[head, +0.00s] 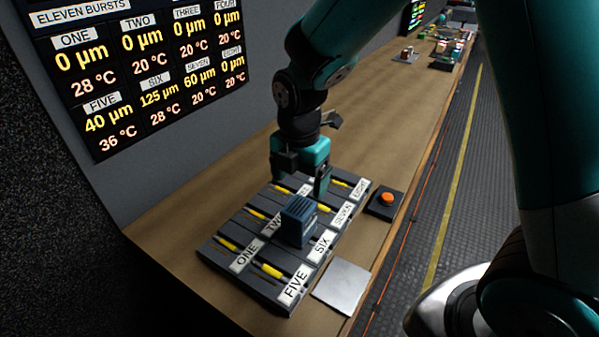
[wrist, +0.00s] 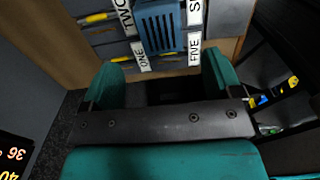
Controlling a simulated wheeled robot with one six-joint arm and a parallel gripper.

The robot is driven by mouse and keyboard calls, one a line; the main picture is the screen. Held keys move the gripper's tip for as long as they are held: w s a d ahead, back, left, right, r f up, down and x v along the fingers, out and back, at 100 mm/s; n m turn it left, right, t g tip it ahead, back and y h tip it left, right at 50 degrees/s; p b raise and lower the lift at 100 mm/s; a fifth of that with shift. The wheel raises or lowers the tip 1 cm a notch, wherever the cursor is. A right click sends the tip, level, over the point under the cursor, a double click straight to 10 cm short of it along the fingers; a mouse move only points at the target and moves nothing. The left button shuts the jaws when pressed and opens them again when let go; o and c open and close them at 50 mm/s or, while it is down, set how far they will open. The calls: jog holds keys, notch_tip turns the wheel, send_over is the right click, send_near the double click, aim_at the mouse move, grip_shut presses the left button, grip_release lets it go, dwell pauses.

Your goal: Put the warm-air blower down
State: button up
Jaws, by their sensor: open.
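The warm-air blower, a blue-grey box with slotted faces (head: 298,222), stands upright on the dark labelled slot board (head: 222,258). It is near the SIX label, between the two rows of slots. The blower also shows at the top of the wrist view (wrist: 160,28), beyond the fingertips. My gripper (head: 300,178) is open and empty over the far part of the board, behind the blower in the head view. Its two teal fingers show in the wrist view (wrist: 163,75), with nothing between them. The blower's underside is hidden.
Several yellow-handled pieces lie in the board's slots. A bare metal plate (head: 342,285) lies in front of it, and an orange button on a dark base (head: 386,199) stands to its right. A wall display (head: 150,70) shows readings.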

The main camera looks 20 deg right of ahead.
jog(key=shift+r, duration=0.95)
jog(key=s+a+r+m+y, duration=0.2)
jog(key=s+r+m, duration=0.3)
jog(key=s+m, duration=0.4)
jog(key=s+a+r+m+y, duration=0.2)
jog(key=s+r+m, duration=0.3)
jog(key=s+m, duration=0.3)
jog(key=shift+s+a+r+m, duration=0.3)
jog(key=shift+s+m, duration=0.1)
jog(key=shift+s, duration=0.65)
